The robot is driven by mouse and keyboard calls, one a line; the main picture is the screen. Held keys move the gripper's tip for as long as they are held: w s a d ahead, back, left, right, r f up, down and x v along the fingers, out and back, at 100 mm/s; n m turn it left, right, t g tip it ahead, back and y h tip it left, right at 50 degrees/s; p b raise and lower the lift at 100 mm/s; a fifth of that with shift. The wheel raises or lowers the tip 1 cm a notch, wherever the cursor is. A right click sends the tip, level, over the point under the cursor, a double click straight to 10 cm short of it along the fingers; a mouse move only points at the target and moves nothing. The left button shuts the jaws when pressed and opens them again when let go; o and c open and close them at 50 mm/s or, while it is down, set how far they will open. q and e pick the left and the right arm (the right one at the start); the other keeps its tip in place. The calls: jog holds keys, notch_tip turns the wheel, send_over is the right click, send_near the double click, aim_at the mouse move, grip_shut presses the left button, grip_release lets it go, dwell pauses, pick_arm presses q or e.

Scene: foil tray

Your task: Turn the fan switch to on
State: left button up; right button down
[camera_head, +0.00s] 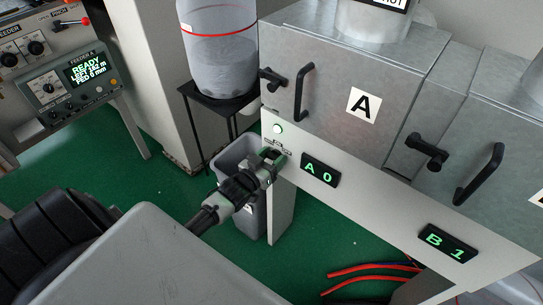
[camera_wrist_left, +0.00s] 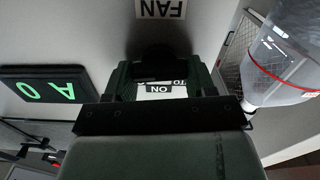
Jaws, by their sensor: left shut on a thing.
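The fan switch (camera_wrist_left: 157,56) is a dark knob on the pale panel, in shadow in the left wrist view. A "FAN" label (camera_wrist_left: 160,8) and an "ON" label (camera_wrist_left: 158,88) show upside down on either side of it. My left gripper (camera_wrist_left: 158,74) is shut on the switch, one finger on each side. In the head view, my left gripper (camera_head: 271,158) is against the left end of the panel, below a lit green-white lamp (camera_head: 278,128), and hides the switch. The knob's exact angle is too dark to tell. My right gripper is in neither view.
A display reading "A 0" (camera_head: 320,170) is just right of the gripper, and a "B 1" display (camera_head: 447,243) is farther right. Black door handles (camera_head: 304,90) stick out above. A grey bin (camera_head: 236,158) stands behind my left gripper.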

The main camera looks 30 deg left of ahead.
pick_arm(q)
jog(key=shift+m, duration=0.5)
jog(key=o, duration=0.9)
jog(key=s, duration=1)
jog(key=shift+s+a, duration=0.4)
